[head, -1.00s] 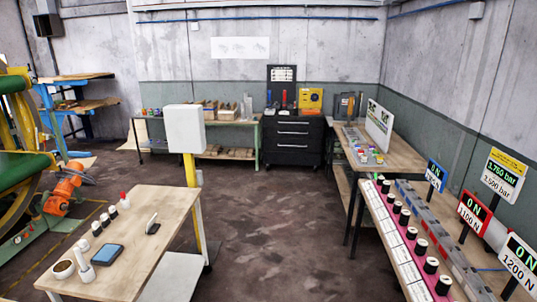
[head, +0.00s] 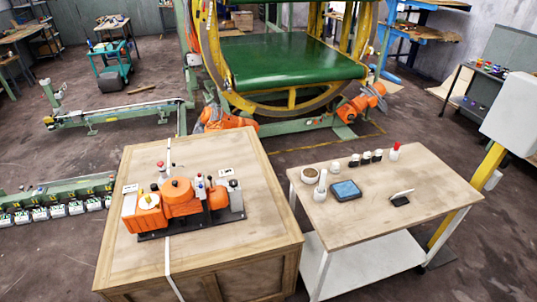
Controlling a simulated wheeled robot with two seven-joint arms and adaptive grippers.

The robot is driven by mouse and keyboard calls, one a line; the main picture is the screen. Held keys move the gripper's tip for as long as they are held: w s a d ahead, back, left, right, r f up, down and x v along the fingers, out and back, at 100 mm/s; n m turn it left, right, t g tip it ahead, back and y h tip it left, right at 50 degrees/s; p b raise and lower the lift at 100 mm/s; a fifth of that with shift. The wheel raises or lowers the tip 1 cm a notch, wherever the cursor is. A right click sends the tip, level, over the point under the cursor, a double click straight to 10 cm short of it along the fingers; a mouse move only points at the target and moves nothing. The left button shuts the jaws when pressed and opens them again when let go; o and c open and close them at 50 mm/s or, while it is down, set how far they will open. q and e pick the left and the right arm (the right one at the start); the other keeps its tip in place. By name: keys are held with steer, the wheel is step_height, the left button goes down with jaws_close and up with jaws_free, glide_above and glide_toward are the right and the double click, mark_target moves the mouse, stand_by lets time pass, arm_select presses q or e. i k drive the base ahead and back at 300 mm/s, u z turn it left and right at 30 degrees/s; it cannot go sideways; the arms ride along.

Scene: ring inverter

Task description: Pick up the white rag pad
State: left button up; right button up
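I cannot make out for sure which thing is the white rag pad. On the small wooden-topped table (head: 437,187) in the head view, a white slim piece (head: 404,192) stands tilted on a black base (head: 400,201) near the table's middle. A small white thing (head: 336,167) stands at the table's back left. A flat blue pad or tray (head: 345,190) lies left of the black base. Neither of my grippers is in view.
A round brown bowl (head: 310,174), a white bottle (head: 321,187), small dark jars (head: 366,158) and a red-topped bottle (head: 394,152) share the table. A wooden crate (head: 262,232) with an orange machine (head: 180,200) stands left. A yellow post (head: 466,196) stands right.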

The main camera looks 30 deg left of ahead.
mark_target(335, 169)
steer(key=u, duration=0.8)
steer(key=i, duration=0.9)
steer(key=u, duration=0.5)
